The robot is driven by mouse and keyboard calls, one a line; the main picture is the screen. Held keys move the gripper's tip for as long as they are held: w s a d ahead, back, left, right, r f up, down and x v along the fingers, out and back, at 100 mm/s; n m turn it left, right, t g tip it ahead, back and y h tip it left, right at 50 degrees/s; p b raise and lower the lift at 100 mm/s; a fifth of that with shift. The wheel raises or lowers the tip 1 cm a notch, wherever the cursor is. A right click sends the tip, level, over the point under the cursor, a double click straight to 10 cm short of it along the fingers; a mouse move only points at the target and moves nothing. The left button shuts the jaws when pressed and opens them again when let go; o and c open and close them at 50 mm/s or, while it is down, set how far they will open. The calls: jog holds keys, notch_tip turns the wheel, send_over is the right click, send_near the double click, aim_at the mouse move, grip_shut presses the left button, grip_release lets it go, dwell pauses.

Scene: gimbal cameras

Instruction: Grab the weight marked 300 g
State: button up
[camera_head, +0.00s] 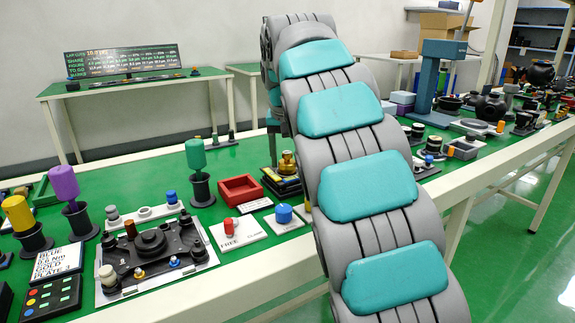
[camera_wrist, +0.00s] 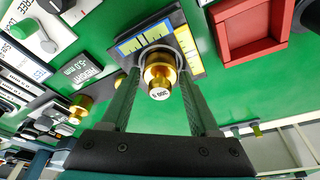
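A gold weight (camera_wrist: 160,76) stands on a dark plate with yellow and blue panels (camera_wrist: 130,44) in the wrist view. Its end face carries small upside-down print that looks like 300 g. My gripper (camera_wrist: 157,66) has its two dark fingers spread on either side of this weight, with visible gaps. A second, smaller gold weight (camera_wrist: 80,108) stands to the left, outside the fingers; its marking is not readable. In the head view a gold weight (camera_head: 287,164) shows beside my arm, on a dark and yellow base. My arm hides much of that spot.
A red tray (camera_head: 240,190) lies close to the weight and also shows in the wrist view (camera_wrist: 222,46). A blue knob (camera_head: 283,213) and a red knob (camera_head: 229,227) sit on plates nearby. A black fixture (camera_head: 150,250) stands left.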

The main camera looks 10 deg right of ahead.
grip_shut()
